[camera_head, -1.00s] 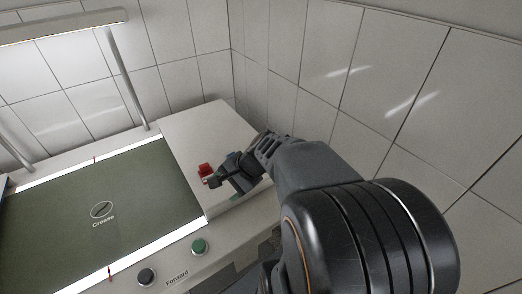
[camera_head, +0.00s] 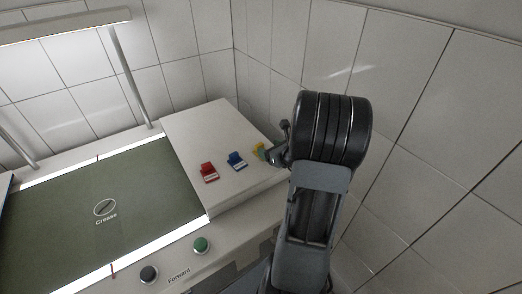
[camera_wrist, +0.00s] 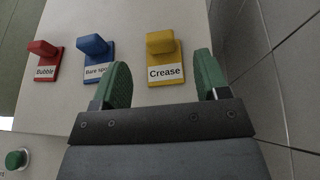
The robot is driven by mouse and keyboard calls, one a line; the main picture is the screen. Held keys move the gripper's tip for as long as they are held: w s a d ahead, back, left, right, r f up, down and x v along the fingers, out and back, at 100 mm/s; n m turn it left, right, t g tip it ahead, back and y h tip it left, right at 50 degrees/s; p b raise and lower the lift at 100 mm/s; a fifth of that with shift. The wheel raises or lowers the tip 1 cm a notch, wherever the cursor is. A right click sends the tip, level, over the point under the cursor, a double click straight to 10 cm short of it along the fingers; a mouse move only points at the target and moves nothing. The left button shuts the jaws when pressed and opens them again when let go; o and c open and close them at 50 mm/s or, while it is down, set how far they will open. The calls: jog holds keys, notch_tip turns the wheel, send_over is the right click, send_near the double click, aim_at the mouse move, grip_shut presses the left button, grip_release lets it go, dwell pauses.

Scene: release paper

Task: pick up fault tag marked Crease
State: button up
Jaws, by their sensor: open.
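The yellow fault tag (camera_wrist: 165,58) reads "Crease" in the wrist view and stands on the white box top. In the head view the yellow tag (camera_head: 258,151) is partly hidden by my gripper. My gripper (camera_wrist: 163,80) is open, with its green fingers on either side of the tag's lower part in the picture. I cannot tell how high the fingertips are above the box. In the head view my gripper (camera_head: 272,154) is at the box's right edge.
The blue tag (camera_head: 237,161), labelled "Bare spot" in part, and the red tag (camera_head: 209,172), labelled "Bubble", stand to the left on the white box (camera_head: 190,128). A tiled wall (camera_head: 395,75) is close on the right. A green button (camera_head: 200,244) is on the front panel.

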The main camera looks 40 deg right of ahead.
aim_at(259, 144)
jog(key=shift+p+x, duration=0.7)
jog(key=shift+x, duration=2.9)
jog(key=shift+r, duration=0.1)
jog(key=c, duration=1)
